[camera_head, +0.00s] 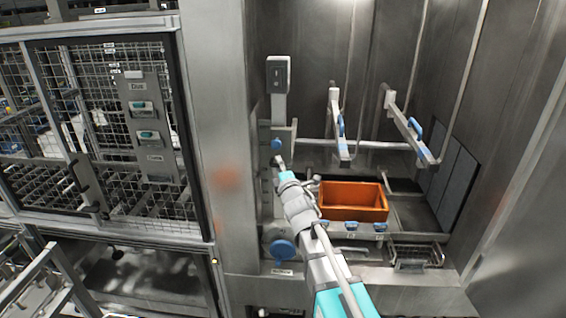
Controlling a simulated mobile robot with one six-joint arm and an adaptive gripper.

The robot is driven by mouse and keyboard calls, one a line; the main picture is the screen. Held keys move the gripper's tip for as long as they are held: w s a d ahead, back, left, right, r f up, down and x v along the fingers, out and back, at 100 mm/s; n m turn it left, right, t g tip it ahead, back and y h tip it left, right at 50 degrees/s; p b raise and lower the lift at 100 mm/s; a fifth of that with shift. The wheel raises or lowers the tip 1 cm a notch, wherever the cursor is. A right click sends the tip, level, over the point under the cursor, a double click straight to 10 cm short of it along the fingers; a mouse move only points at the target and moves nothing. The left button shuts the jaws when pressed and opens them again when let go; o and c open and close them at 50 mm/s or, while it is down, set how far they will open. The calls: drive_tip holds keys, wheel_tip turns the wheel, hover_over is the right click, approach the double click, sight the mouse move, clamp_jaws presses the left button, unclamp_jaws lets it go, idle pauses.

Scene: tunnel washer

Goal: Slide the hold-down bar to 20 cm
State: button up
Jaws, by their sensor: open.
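Two light metal bars stick out inside the steel washer bay. The left bar (336,122) has a blue handle on its side, and the right bar (408,128) has a longer blue handle. Both meet a thin horizontal rail (375,144). I cannot tell which one is the hold-down bar, and no centimetre scale is readable. My gripper (280,161) is at the left side of the bay, just below a blue knob (277,144) on a metal upright. It is left of both bars and appears empty. Its fingertips are small, and whether they touch the upright is unclear.
An orange bin (352,201) sits on the bay floor, right of my arm. Several blue knobs line the front ledge, and a large blue knob (284,251) is at lower left. A wire basket (417,254) is at front right. A mesh door (100,130) stands left.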

drive_tip(key=shift+w, duration=0.25)
drive_tip(key=shift+d, duration=0.1)
clamp_jaws()
